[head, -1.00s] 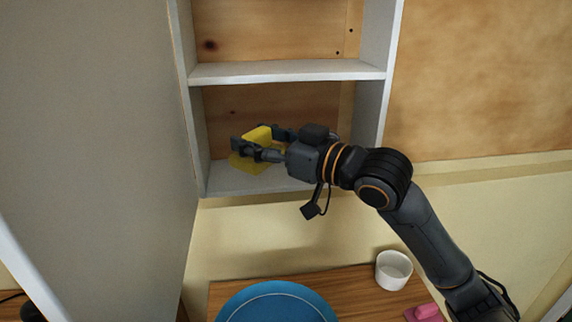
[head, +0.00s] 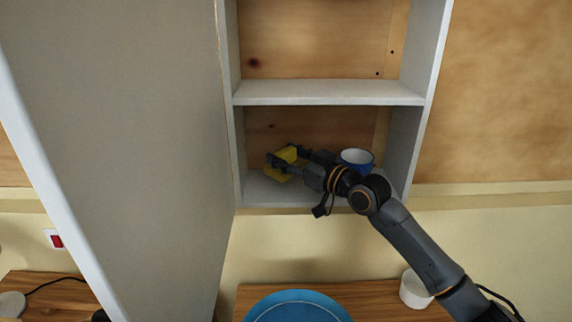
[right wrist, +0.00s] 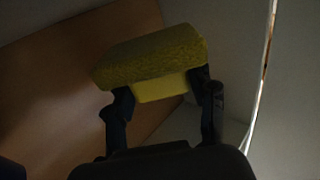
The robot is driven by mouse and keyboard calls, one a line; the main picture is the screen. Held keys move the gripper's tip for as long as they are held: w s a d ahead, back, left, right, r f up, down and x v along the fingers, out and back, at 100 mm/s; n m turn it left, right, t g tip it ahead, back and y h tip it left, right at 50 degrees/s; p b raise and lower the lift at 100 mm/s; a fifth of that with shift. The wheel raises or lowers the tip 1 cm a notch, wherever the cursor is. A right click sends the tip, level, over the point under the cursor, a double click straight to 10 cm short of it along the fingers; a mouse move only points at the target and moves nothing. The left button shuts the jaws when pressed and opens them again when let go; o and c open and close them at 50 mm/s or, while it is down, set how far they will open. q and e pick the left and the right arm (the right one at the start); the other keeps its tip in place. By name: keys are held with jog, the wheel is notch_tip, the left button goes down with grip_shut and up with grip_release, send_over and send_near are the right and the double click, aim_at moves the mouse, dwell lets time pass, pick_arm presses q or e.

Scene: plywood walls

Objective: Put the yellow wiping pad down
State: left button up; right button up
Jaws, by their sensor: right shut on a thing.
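The yellow wiping pad (head: 288,154) is inside the lower compartment of the wall cabinet (head: 330,94), left of its middle. My right gripper (head: 284,159) reaches in from the right and is shut on the pad. The fingers partly cover it in the head view. In the right wrist view the pad (right wrist: 155,57) has a wide, rough yellow block and a lighter, narrower part between the fingertips (right wrist: 165,88). Whether the pad touches the compartment floor (head: 262,190) is unclear. My left gripper is not in view.
The cabinet's open grey door (head: 120,130) fills the left. Below, a blue plate (head: 298,308) and a white cup (head: 412,288) are on the wooden counter.

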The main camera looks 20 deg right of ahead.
jog(key=f+p, duration=0.1)
jog(key=f, duration=0.2)
jog(key=shift+w+p, duration=0.3)
jog(key=shift+p, duration=0.05)
jog(key=shift+f, duration=0.3)
jog(key=shift+f, duration=0.1)
jog(key=shift+f, duration=0.15)
jog(key=o, duration=1.2)
jog(key=shift+c, duration=0.2)
